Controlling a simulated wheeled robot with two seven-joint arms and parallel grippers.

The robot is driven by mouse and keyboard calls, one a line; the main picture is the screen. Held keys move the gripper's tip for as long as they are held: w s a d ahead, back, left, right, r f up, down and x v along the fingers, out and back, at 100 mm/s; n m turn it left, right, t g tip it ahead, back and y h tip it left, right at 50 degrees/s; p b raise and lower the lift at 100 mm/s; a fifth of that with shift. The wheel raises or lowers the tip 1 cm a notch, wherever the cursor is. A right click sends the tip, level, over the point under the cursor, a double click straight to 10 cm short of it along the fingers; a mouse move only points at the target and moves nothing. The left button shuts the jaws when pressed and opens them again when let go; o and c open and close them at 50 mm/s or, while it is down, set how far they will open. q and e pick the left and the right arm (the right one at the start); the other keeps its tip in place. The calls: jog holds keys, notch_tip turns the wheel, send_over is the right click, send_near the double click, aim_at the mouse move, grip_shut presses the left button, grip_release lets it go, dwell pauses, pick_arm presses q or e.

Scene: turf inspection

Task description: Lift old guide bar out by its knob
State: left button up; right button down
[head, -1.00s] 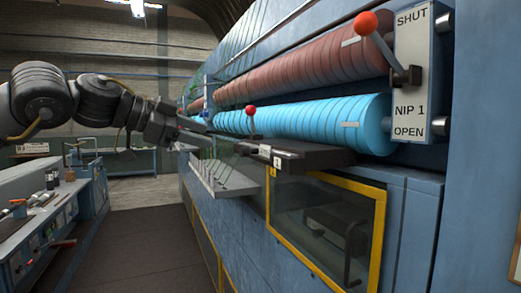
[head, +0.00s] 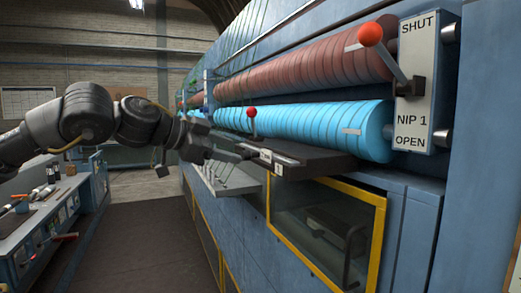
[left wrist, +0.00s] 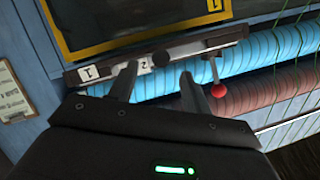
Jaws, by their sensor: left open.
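The guide bar (left wrist: 205,46) is a long, narrow grey bar with white number labels, seen in the left wrist view. A dark round knob (left wrist: 160,59) stands on it near its middle. My left gripper (left wrist: 158,80) is open, and its two fingers point at the bar with the knob showing between them, not gripped. In the head view my left gripper (head: 246,154) reaches in from the left to the labelled end of the dark ledge (head: 315,160), and hides part of it. I cannot see the knob clearly there. My right gripper is not in view.
A red-ball lever (head: 251,113) rises close beside the ledge; its ball (left wrist: 219,90) is near one finger in the wrist view. Blue (head: 300,122) and reddish (head: 310,70) rollers lie behind. A nip lever (head: 370,33) is at right. The aisle floor (head: 140,230) is clear.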

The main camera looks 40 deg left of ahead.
aim_at(242, 154)
pick_arm(q)
jog(key=p+x, duration=0.1)
jog(key=x, duration=0.3)
jog(key=shift+a, duration=0.15)
jog(key=shift+s, duration=0.2)
jog(key=shift+c, duration=0.8)
grip_shut()
